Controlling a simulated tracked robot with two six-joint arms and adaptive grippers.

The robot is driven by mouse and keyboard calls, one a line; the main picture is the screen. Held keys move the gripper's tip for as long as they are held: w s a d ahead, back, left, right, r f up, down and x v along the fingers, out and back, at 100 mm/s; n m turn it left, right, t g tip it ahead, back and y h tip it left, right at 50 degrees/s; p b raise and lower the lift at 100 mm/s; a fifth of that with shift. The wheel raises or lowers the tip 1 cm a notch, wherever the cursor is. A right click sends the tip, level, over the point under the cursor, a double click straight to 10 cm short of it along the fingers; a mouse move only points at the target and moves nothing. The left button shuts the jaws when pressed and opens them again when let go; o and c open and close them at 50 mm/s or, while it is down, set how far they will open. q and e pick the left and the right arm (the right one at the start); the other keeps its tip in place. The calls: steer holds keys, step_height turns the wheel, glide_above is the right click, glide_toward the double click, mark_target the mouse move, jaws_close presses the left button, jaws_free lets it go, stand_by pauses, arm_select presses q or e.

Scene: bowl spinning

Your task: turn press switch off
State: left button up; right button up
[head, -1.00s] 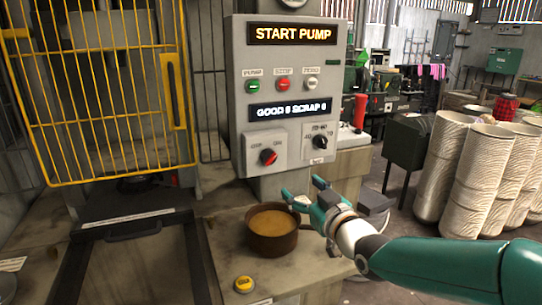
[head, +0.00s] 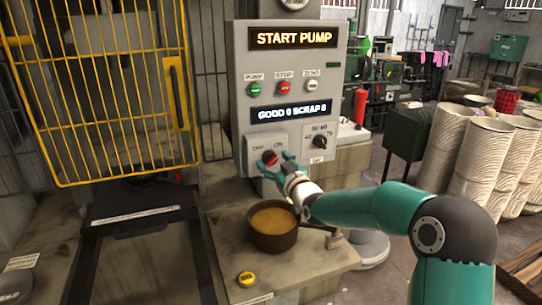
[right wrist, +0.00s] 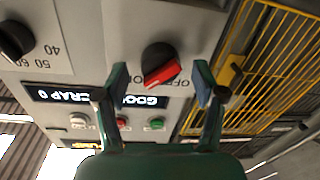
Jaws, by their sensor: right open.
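The press switch is a red and black rotary knob (head: 269,158) on the lower left plate of the grey control panel (head: 242,115). It also shows in the right wrist view (right wrist: 160,66), with its red pointer tilted, beside OFF and ON lettering that is partly covered. My right gripper (head: 272,166) is at the knob in the head view. In the right wrist view its two fingers (right wrist: 161,80) are apart, one on each side of the knob, with gaps visible. Whether the fingertips touch the panel I cannot tell. My left gripper is not in view.
A brown pan (head: 272,243) with yellowish contents stands on the bench below my right arm. A second black knob (head: 320,142) is right of the switch. The yellow cage door (head: 178,100) is at the left. A yellow button (head: 246,279) sits at the bench front.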

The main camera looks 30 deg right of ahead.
steer(key=shift+w, duration=0.6)
